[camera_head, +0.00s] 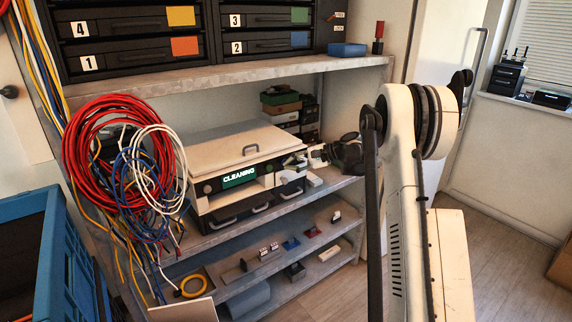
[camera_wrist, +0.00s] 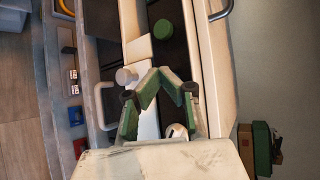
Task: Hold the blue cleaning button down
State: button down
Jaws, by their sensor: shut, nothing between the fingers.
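A white-lidded machine (camera_head: 235,155) with a lit green "CLEANING" display (camera_head: 239,177) stands on the middle shelf. My gripper (camera_head: 299,161) is at the right end of its front. In the wrist view my gripper (camera_wrist: 160,74) has its green fingers closed tip to tip, with nothing between them. The fingertips are over or against the machine's front; contact cannot be told. A green round knob (camera_wrist: 163,29) and a pale round knob (camera_wrist: 126,75) show near the fingers. A white rounded part (camera_wrist: 176,131) is partly hidden behind the fingers. No blue button is visible in either view.
Coiled red cable (camera_head: 82,150) and white and blue cables hang left of the machine. Numbered drawers (camera_head: 130,50) stand on the shelf above. Stacked boxes (camera_head: 283,104) stand behind the machine. The lower shelves hold small parts. A blue crate (camera_head: 52,255) is at the lower left.

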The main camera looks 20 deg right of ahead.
jog(key=shift+s, duration=0.15)
jog(key=shift+s+d, duration=0.15)
jog(key=shift+s, duration=0.55)
jog(key=s, duration=0.1)
jog(key=s+b, duration=0.1)
jog(key=s, duration=0.1)
jog(key=s+d, duration=0.1)
jog(key=s, duration=0.1)
dwell(0.5)
jog(key=shift+a, duration=0.1)
